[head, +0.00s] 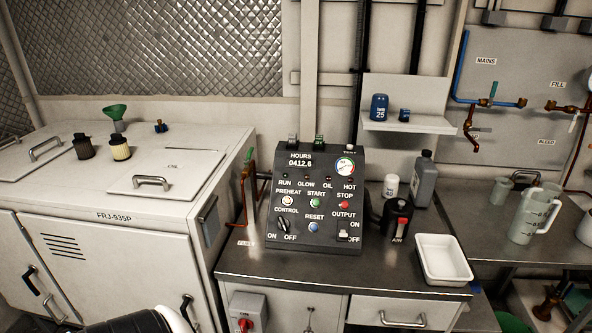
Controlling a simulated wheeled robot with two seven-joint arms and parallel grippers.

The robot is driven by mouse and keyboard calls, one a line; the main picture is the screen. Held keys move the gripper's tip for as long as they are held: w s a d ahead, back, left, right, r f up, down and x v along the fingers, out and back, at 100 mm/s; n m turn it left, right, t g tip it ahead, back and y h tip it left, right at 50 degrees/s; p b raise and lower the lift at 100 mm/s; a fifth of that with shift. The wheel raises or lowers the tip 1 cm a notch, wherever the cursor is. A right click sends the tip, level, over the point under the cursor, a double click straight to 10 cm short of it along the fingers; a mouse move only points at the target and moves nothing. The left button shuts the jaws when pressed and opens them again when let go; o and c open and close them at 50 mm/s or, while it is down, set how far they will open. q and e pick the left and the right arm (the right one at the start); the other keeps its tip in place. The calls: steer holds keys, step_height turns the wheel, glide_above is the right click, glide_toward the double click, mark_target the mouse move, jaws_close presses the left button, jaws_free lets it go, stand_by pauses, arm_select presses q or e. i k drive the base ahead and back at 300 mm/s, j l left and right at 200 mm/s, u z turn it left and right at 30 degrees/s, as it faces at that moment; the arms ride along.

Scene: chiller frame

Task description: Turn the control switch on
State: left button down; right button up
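The control panel (328,205) is a dark sloped box standing on the metal counter. Its control switch (283,224) is a small black knob at the lower left of the panel, under the label CONTROL. ON is printed to its lower left and OFF to its lower right. The knob looks slanted, but it is too small to tell surely which label it points at. Neither of my grippers shows; only a black and white part, apparently of my arm, enters at the bottom left, well away from the panel.
On the panel near the switch are a green start button (314,203), a red stop button (344,205), a blue reset button (313,227) and a white output switch (344,235). A black canister (397,220) and a white tray (443,259) stand to the right. Counter front is clear.

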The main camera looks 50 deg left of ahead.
mark_target(283, 224)
steer(key=k+l+u, duration=0.1)
steer(key=u, duration=1.35)
steer(key=k+j+u, duration=0.15)
steer(key=j, duration=0.4)
steer(key=i, duration=0.05)
